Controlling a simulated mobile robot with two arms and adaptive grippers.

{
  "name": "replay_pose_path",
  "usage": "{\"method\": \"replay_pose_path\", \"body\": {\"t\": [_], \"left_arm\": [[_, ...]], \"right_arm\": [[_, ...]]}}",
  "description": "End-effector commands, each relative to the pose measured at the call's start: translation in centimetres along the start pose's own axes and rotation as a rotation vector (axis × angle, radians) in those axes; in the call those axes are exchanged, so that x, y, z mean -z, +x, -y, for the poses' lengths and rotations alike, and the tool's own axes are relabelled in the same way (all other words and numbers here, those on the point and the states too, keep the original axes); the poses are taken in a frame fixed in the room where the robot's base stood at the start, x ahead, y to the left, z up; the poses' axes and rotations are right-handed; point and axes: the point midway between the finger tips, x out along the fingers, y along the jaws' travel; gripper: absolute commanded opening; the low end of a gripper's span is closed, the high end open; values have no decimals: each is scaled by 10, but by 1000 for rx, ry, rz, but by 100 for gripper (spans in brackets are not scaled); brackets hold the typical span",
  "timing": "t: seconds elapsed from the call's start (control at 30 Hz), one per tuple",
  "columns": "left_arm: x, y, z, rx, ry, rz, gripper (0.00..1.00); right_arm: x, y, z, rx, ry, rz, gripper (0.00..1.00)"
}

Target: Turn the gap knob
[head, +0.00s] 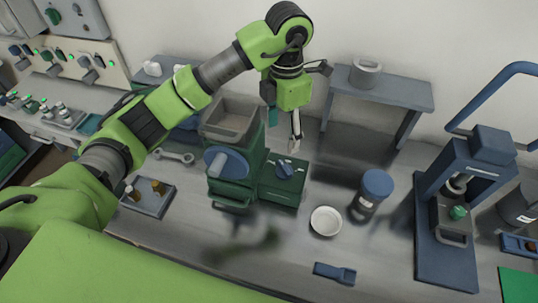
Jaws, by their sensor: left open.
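A dark green machine (240,185) with a square hopper on top stands on the bench in the middle. A large round blue knob (226,163) with a light mark is on its front. A smaller blue knob (284,169) sits on the low green box at its right side. I cannot tell from labels which one is the gap knob. My left gripper (294,147) is open and points down above the back of the low box, near the small knob; contact cannot be made out. My right gripper is out of view.
A white bowl (325,221) and a blue-lidded jar (371,194) stand to the right. A blue press (455,215) is farther right. A grey raised shelf (382,88) is behind. A blue scoop-like piece (334,273) lies at the front. A wrench (174,156) lies left of the machine.

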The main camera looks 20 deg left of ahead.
Motion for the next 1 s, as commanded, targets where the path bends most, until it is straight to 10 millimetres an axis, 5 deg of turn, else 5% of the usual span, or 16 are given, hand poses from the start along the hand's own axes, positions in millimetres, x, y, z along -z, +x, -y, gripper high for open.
{"method": "replay_pose_path", "body": {"t": [0.17, 0.4, 0.7, 1.0], "left_arm": [[0, 15, 2, 3, 10, -3, 58], [1, 62, 2, 5, 7, -5, 58], [1, 118, 2, 3, 7, -3, 58], [0, 138, 1, 0, 7, 0, 58]], "right_arm": [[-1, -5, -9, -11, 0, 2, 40], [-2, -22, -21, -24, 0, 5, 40], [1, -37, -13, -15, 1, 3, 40], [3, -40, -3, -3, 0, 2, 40]]}}
